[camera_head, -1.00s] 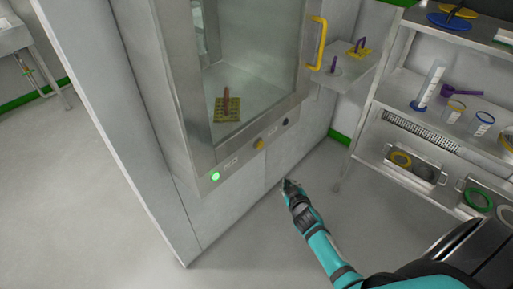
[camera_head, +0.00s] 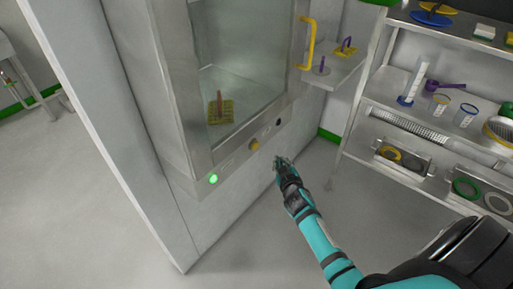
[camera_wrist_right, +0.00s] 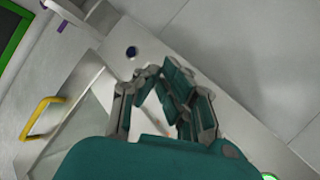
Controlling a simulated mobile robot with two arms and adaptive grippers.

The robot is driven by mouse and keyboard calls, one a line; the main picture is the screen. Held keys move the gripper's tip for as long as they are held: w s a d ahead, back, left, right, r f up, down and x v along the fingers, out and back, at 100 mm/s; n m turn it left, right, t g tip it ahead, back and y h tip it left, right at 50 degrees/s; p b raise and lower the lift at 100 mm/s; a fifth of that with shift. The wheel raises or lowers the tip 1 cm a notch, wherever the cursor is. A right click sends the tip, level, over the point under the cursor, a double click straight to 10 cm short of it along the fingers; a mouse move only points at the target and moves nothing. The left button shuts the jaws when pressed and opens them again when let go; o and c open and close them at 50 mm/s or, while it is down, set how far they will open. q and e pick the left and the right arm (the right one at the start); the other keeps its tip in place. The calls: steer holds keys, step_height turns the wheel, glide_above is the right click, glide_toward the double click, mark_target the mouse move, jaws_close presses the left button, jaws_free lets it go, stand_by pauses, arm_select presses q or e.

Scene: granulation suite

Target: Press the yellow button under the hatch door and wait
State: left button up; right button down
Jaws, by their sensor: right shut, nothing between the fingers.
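The yellow button (camera_head: 255,145) sits on the metal strip under the glass hatch door (camera_head: 240,70), between a lit green button (camera_head: 213,179) and a dark button (camera_head: 278,122). My right gripper (camera_head: 279,161) is shut and empty, a little right of and below the yellow button, apart from it. In the right wrist view the gripper (camera_wrist_right: 150,72) shows with the dark button (camera_wrist_right: 131,52) beyond its fingertips; the yellow button is hidden there behind the fingers. The door appears closed, with a yellow handle (camera_head: 309,44). My left gripper is not in view.
Behind the glass stands a yellow-green piece with a reddish upright handle (camera_head: 221,108). A small side shelf (camera_head: 340,72) holds purple-handled items. A metal rack (camera_head: 385,98) with jars, scoops and ring-holding trays stands to the right. The floor (camera_head: 110,220) at left is clear.

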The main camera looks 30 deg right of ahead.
mark_target(255, 145)
steer(key=w+a+b, duration=0.2)
steer(key=w, duration=0.4)
steer(key=shift+a, duration=0.3)
steer(key=shift+w, duration=0.1)
stand_by(1.1)
steer(key=shift+w+a+b, duration=0.15)
steer(key=shift+w+b, duration=0.2)
steer(key=shift+w, duration=0.05)
steer(key=shift+w+a+b, duration=0.2)
steer(key=shift+w+b, duration=0.1)
steer(key=shift+w, duration=0.1)
stand_by(0.6)
steer(key=shift+s, duration=0.1)
stand_by(0.3)
steer(key=shift+s+d+p, duration=0.35)
steer(key=shift+s+p, duration=0.15)
steer(key=shift+s, duration=0.2)
